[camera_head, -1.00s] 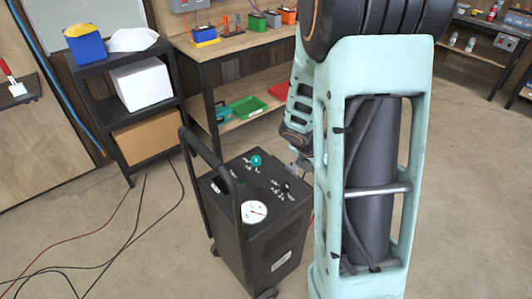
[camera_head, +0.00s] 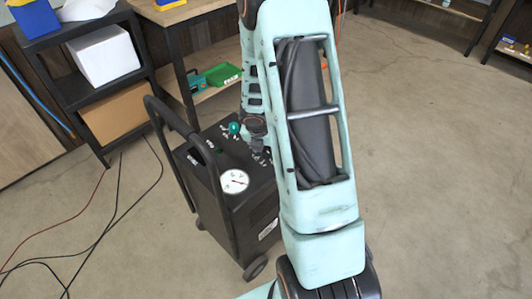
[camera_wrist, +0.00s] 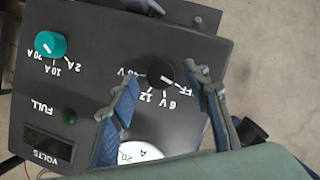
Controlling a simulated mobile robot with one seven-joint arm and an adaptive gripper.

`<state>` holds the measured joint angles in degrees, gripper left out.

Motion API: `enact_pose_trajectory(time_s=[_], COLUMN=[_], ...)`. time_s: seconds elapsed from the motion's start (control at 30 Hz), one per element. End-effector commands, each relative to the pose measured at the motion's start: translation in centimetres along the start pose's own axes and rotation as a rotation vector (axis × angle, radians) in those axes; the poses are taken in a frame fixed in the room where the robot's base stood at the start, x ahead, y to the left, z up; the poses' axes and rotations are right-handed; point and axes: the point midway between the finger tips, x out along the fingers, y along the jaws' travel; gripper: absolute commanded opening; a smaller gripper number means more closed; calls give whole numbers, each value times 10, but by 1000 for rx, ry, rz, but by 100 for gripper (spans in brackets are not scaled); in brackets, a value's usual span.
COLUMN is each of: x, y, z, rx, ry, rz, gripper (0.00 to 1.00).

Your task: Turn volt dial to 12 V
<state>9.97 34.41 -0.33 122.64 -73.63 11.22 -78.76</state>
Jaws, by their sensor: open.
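The volt dial (camera_wrist: 160,73) is a black round knob on the dark top panel of the cart charger (camera_head: 240,205), with OFF, 6 V, 12 and another marking printed beside it. A short white line on it points toward the lower right, between the OFF and 6 V markings as far as I can tell. My gripper (camera_wrist: 163,82) is open, with its blue fingertips on either side of the dial. I cannot tell whether they touch it. In the head view my arm hides the volt dial and most of the gripper.
A teal amp dial (camera_wrist: 50,44) sits left of the volt dial, and it shows in the head view (camera_head: 234,128). A white gauge (camera_head: 234,181), green lamp (camera_wrist: 69,117) and VOLTS display (camera_wrist: 48,145) share the panel. A black handle (camera_head: 190,135) rises beside it. Cables (camera_head: 115,215) lie on the floor.

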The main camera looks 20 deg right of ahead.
Motion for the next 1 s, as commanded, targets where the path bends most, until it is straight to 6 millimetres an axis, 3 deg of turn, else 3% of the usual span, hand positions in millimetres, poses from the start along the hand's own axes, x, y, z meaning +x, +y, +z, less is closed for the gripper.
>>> enact_pose_trajectory(time_s=[0.1, 0.4, 0.77, 1.0], x=[8, 9, 9, 9], y=[0, 0, 0, 0], z=[0, 0, 0, 0], rx=[0, 0, 1, 16], ry=[0, 0, 0, 0], rz=[0, 0, 0, -8], gripper=[43, 43, 4, 2])
